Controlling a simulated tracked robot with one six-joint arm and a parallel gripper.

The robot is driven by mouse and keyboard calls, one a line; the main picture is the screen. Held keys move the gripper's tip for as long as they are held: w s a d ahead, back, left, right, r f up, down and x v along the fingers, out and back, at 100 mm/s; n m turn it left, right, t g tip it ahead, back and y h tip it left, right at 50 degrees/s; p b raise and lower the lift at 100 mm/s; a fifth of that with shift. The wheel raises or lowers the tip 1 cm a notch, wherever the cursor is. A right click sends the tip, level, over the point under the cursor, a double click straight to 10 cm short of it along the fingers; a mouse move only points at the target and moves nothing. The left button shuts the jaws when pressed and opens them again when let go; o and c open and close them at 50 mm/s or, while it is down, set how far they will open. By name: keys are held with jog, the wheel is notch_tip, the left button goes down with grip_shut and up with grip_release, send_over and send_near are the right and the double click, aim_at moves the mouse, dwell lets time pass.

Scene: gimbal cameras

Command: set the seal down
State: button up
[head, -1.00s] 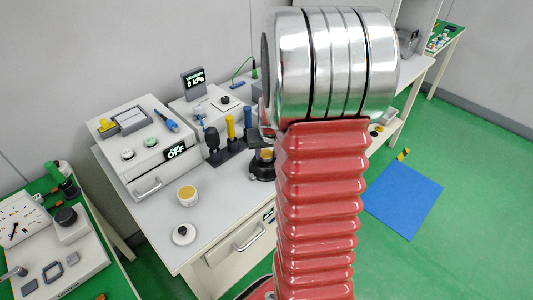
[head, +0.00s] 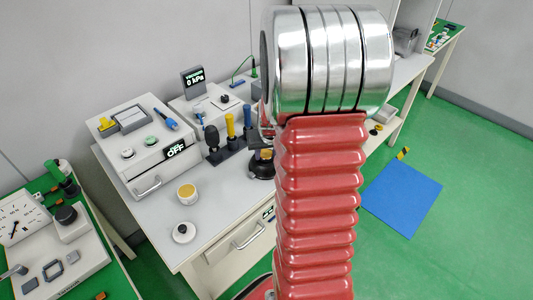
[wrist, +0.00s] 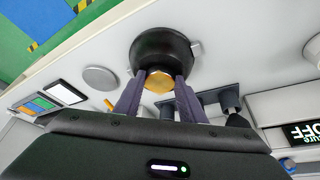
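A round gold piece, which I take to be the seal (wrist: 158,82), sits between my gripper's (wrist: 161,78) fingertips in the wrist view. The fingers appear to press its sides. Directly beyond it is a round black fixture (wrist: 162,48); I cannot tell whether the seal touches it. In the head view the black fixture (head: 262,170) stands on the light grey bench (head: 217,205). My gripper there is mostly hidden behind my red arm, just above the fixture.
A gold-topped cup (head: 187,193) and a white lid with a black knob (head: 184,233) stand on the bench at the left. A rack of coloured handles (head: 228,150) is close to the fixture. A box reading OFF (head: 150,150) stands further back.

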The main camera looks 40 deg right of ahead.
jog(key=o, duration=0.4)
jog(key=shift+s+f, duration=0.15)
jog(key=shift+f, duration=0.1)
jog(key=shift+r, duration=0.55)
jog(key=v, duration=1.2)
jog(key=shift+w+r, duration=0.15)
jog(key=shift+w, duration=0.1)
jog(key=shift+a, duration=0.15)
jog(key=s+a+r+n, duration=0.2)
jog(key=s+a, duration=0.1)
jog(key=a, duration=0.6)
jog(key=s+a+r+n+t+y, duration=0.1)
jog(key=s+a+r+n, duration=0.1)
jog(key=a, duration=0.7)
jog(key=s+a+r+n+y, duration=0.1)
jog(key=s+a+r, duration=0.3)
jog(key=a, duration=0.6)
jog(key=shift+s+a+r+n+t, duration=0.15)
jog(key=shift+s+n+t, duration=0.15)
jog(key=shift+s+n, duration=0.65)
jog(key=shift+s+m, duration=0.25)
